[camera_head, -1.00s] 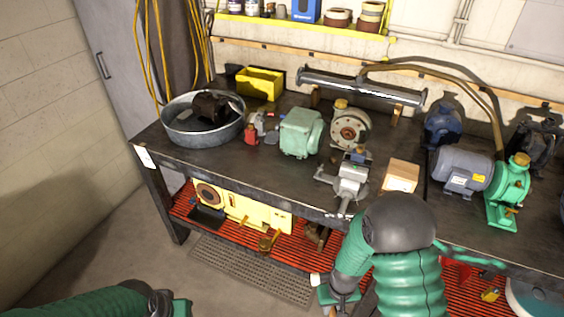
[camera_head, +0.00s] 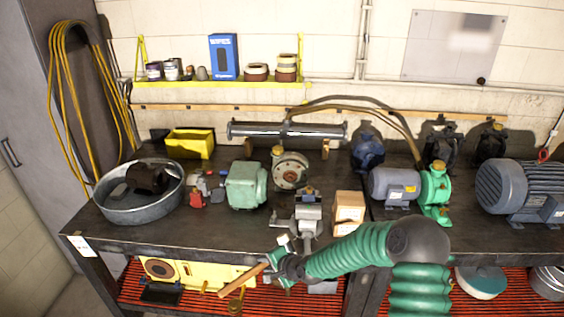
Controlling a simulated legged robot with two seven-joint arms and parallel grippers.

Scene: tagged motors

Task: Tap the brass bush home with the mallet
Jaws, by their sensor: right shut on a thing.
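My right gripper (camera_head: 283,266) is shut on the mallet in front of the bench's front edge. The mallet's wooden handle (camera_head: 240,282) slants down to the left. A pale end, which looks like part of its head (camera_head: 284,243), shows just above the gripper. The grey vise (camera_head: 304,214) stands on the bench just above and right of the gripper, apart from the mallet. A small brass-coloured piece (camera_head: 309,190), which looks like the bush, sits at the top of the vise; how deep it sits is too small to tell. My left gripper is out of view.
A cardboard box (camera_head: 347,212) stands right of the vise, and a green motor (camera_head: 246,186) left of it. A round metal tub (camera_head: 138,210) is at the bench's left end. More motors, including a grey one (camera_head: 392,187), crowd the right. Bare bench top lies at front left.

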